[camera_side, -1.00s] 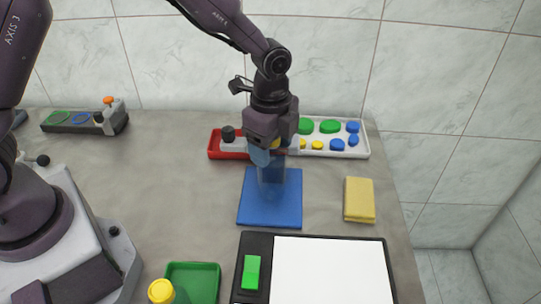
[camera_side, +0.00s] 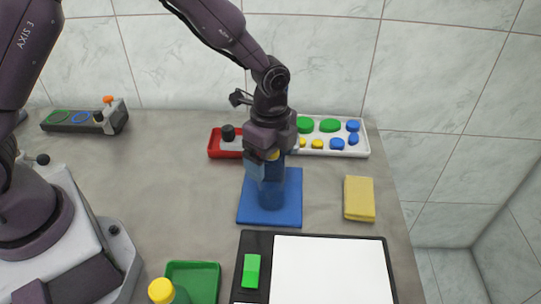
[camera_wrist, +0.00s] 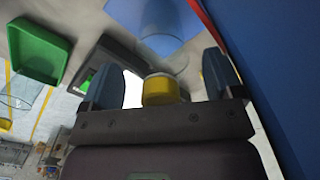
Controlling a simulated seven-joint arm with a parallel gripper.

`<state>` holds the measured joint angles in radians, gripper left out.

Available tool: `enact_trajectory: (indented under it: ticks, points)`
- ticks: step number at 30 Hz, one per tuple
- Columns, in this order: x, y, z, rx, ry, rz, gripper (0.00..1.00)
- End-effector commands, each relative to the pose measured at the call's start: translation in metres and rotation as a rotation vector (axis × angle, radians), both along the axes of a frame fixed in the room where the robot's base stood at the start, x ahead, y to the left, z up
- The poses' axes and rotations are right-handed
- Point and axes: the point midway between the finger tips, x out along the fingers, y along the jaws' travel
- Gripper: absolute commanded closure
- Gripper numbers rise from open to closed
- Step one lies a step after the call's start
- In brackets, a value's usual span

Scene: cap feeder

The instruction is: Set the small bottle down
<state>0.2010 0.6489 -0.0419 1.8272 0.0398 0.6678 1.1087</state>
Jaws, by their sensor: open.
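The small bottle (camera_side: 272,194) is see-through blue with a yellow cap (camera_wrist: 160,89). In the side view it stands upright on the blue mat (camera_side: 290,214), and its upper part is partly hidden by my gripper. My gripper (camera_side: 265,168) is over the bottle's top, pointing down. In the wrist view its two blue fingers are apart, one on each side of the yellow cap, with gaps showing.
A red tray (camera_side: 217,149) and a white tray (camera_side: 360,148) with coloured caps lie behind the mat. A yellow block (camera_side: 359,198) is at right. A black-framed white panel (camera_side: 330,268), a green tray (camera_side: 205,280) and another yellow-capped bottle (camera_side: 161,291) are in front.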

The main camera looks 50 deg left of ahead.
Motion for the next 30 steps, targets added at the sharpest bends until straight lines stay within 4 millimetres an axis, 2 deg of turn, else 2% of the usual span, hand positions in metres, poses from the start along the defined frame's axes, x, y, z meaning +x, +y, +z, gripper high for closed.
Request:
enact_trajectory:
  ticks: [9,12,30]
  points:
    - [0.001,0.0,0.044,-0.001,-0.004,0.0,0.14]
    - [0.0,0.0,0.052,-0.001,-0.002,0.0,0.14]
    - [0.0,0.0,0.056,0.0,-0.001,0.0,0.14]
